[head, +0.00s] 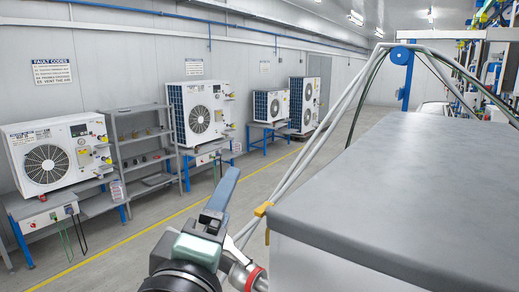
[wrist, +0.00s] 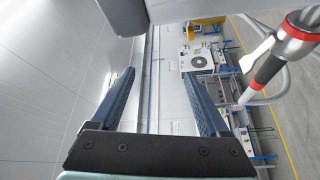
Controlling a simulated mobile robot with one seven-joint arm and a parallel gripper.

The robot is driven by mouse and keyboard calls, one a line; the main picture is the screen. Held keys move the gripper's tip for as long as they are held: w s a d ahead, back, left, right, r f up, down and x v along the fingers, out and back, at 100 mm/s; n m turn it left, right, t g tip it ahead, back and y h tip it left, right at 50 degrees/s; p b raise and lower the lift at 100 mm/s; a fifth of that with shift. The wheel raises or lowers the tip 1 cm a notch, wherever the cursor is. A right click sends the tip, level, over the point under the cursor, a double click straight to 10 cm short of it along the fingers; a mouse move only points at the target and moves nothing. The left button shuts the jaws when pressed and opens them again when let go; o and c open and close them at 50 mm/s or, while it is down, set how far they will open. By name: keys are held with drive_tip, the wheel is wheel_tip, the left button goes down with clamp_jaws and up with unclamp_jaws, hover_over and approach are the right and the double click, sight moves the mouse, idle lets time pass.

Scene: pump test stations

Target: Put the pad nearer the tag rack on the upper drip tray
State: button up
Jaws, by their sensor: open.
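My gripper (head: 231,174) is raised in the lower middle of the head view, seen nearly edge-on, with a blue finger pointing up. In the wrist view my gripper (wrist: 160,74) shows two blue fingers spread wide apart, with nothing between them but the distant wall. It is far from the benches and shelves. I cannot make out any pad, tag rack or drip tray for sure in either view. Small items on the grey shelf rack (head: 115,160) are too small to identify.
White pump units stand along the left wall: a near one (head: 60,153), a middle one (head: 202,112) and others farther back. A fault code sign (head: 51,71) hangs above. Open grey floor (head: 135,236) with a yellow line lies before the benches. A large grey-topped block (head: 400,200) fills the right.

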drive_tip(key=s+d+r+m+t+y, duration=0.1)
drive_tip(key=s+r+m+t, duration=0.3)
drive_tip(key=r, duration=0.5)
drive_tip(key=s+d+r+m+t+y, duration=0.1)
drive_tip(key=s+d+r+m+t, duration=0.2)
drive_tip(key=s+r+m, duration=0.4)
wheel_tip(320, 180, up, 4)
drive_tip(key=shift+s+d+f+m+t+y, duration=0.3)
drive_tip(key=shift+m+t, duration=0.4)
drive_tip(key=shift+m, duration=0.5)
